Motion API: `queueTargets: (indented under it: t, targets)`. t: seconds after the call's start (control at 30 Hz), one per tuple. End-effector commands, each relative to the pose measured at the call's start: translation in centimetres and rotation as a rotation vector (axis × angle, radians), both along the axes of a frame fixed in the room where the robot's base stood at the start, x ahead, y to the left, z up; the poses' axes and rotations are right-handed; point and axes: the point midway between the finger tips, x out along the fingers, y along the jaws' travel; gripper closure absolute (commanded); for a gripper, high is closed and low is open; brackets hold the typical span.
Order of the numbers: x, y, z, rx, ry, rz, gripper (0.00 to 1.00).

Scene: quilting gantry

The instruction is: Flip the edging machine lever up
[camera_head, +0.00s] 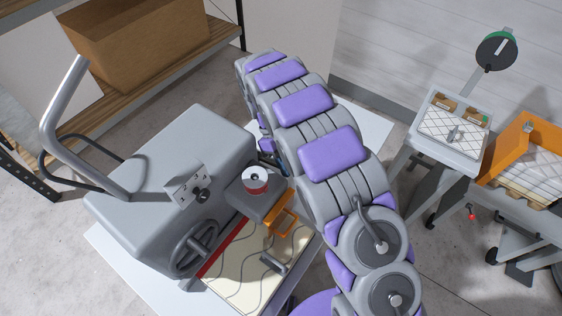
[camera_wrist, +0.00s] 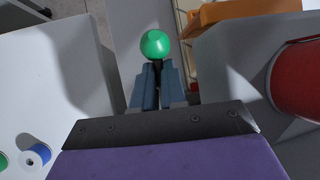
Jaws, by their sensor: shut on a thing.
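In the wrist view a shiny green ball knob (camera_wrist: 155,44), seemingly the lever's end, sits at the tips of my gripper (camera_wrist: 157,70). The blue-grey fingers are close together around a thin dark shaft below the knob. I cannot tell the lever's angle. The grey edging machine (camera_head: 165,150) stands at left centre in the head view, with a red-and-white spool (camera_head: 255,180) on its head and an orange frame (camera_head: 282,215) below. My arm arches beside it, and the gripper and lever are mostly hidden behind the arm and machine there.
A patterned cloth (camera_head: 258,270) lies under the machine's head. A handwheel (camera_head: 195,250) sticks out in front. A shelf with a cardboard box (camera_head: 140,40) stands at the back left. A small grey stand (camera_head: 450,150) and an orange-framed bench (camera_head: 508,150) stand to the right, with floor between.

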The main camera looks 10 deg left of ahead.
Motion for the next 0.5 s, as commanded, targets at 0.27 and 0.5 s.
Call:
queueTargets:
  t: [0.27,0.5]
  targets:
    - [-0.29,-0.79,0.58,-0.036,0.015,-0.014,1.00]
    - [-0.30,-0.73,0.65,-0.038,0.015,-0.016,0.78]
